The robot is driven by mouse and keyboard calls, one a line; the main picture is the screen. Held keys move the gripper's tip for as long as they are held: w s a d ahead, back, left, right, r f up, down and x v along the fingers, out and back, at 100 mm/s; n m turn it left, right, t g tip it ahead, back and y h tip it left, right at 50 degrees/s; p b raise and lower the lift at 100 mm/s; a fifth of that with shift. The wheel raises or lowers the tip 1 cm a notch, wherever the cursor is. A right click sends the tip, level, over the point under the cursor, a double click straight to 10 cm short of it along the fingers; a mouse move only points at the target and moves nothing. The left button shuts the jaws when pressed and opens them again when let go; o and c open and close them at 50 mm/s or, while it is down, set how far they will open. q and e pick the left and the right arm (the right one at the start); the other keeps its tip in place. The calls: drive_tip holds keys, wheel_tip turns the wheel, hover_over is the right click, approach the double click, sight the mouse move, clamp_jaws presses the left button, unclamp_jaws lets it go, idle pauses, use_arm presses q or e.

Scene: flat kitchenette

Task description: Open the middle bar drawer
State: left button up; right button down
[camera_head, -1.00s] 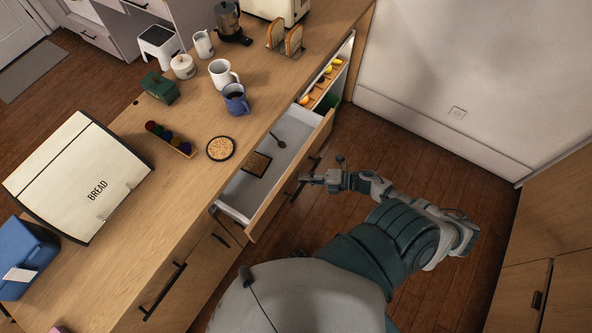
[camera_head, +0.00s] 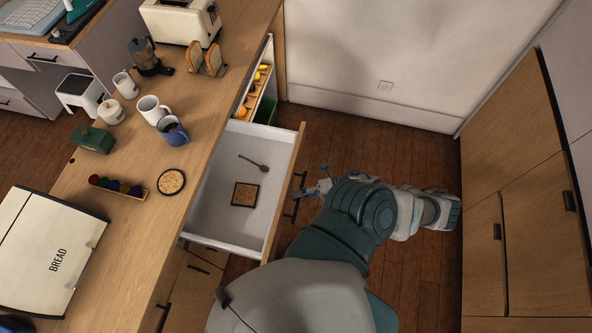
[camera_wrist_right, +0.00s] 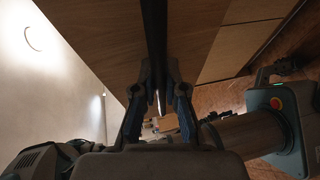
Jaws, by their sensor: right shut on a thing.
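The drawer (camera_head: 218,175) under the counter is pulled well out in the head view, its white inside showing. A spoon (camera_head: 254,162) and a small square brown piece (camera_head: 245,194) lie in it. Its wooden front (camera_head: 284,192) bears a dark bar handle (camera_head: 290,210). My right gripper (camera_head: 300,193) is at the outer side of this front, shut on the handle. In the right wrist view, the fingers of my right gripper (camera_wrist_right: 159,95) close around the dark handle (camera_wrist_right: 154,35) against the wooden front. My left gripper is not in view.
A cabinet section with yellow and orange items (camera_head: 254,92) stands open behind the drawer. The counter (camera_head: 150,215) holds a round coaster (camera_head: 171,182), mugs and a bread box (camera_head: 45,250). Cabinets (camera_head: 530,200) stand at the right. Brown floor (camera_head: 410,150) lies clear between.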

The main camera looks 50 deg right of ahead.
drive_tip(key=shift+w+d, duration=0.15)
drive_tip(key=shift+d, duration=0.05)
drive_tip(key=c, duration=1.2)
unclamp_jaws()
drive_tip(key=shift+d+f, duration=0.1)
drive_tip(key=shift+d, duration=0.05)
drive_tip(key=v, duration=1.2)
drive_tip(key=shift+d+f, duration=0.15)
drive_tip(key=shift+d, duration=0.1)
drive_tip(key=shift+a, duration=0.2)
